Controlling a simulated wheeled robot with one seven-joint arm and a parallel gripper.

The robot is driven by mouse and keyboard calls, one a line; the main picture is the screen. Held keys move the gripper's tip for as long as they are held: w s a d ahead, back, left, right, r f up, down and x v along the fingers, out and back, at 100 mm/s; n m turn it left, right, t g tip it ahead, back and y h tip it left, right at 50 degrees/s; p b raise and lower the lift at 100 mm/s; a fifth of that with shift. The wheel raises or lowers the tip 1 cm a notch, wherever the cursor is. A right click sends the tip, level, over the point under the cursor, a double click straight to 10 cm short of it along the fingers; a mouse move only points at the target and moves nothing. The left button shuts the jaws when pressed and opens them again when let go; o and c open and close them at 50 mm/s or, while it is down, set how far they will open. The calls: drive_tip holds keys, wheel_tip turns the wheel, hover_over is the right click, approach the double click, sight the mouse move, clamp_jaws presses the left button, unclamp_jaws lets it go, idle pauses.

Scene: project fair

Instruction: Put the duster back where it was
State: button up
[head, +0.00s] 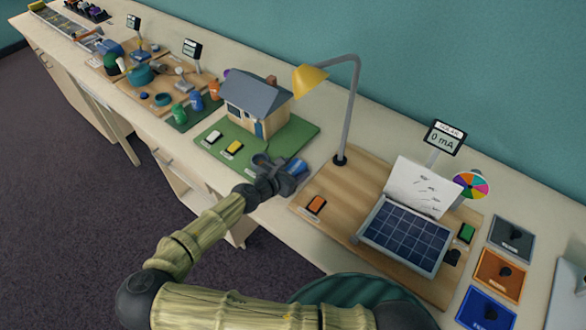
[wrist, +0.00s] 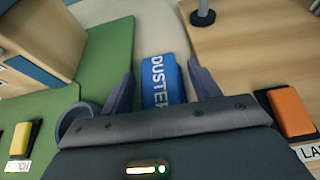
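The duster (wrist: 162,80) is a blue block with white lettering, seen in the wrist view between my two fingers. In the head view the duster (head: 298,166) shows as a small blue patch just beyond my gripper (head: 285,175), by the right edge of the green house board. In the wrist view my gripper (wrist: 162,88) is open, with a finger on each side of the duster and narrow gaps between. The duster's near end is hidden behind the gripper body. I cannot tell whether it touches the bench.
A model house (head: 255,105) stands on the green board (head: 300,130). On the right, a wooden board (head: 335,195) carries a yellow lamp (head: 311,80), an orange switch (head: 316,205) and a solar panel (head: 405,235). A grey-blue ring-shaped thing (wrist: 75,118) sits just left of my gripper.

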drive_tip(key=shift+r, duration=0.2)
drive_tip(key=b+v, duration=0.1)
drive_tip(key=v, duration=1.1)
drive_tip(key=shift+f, duration=0.1)
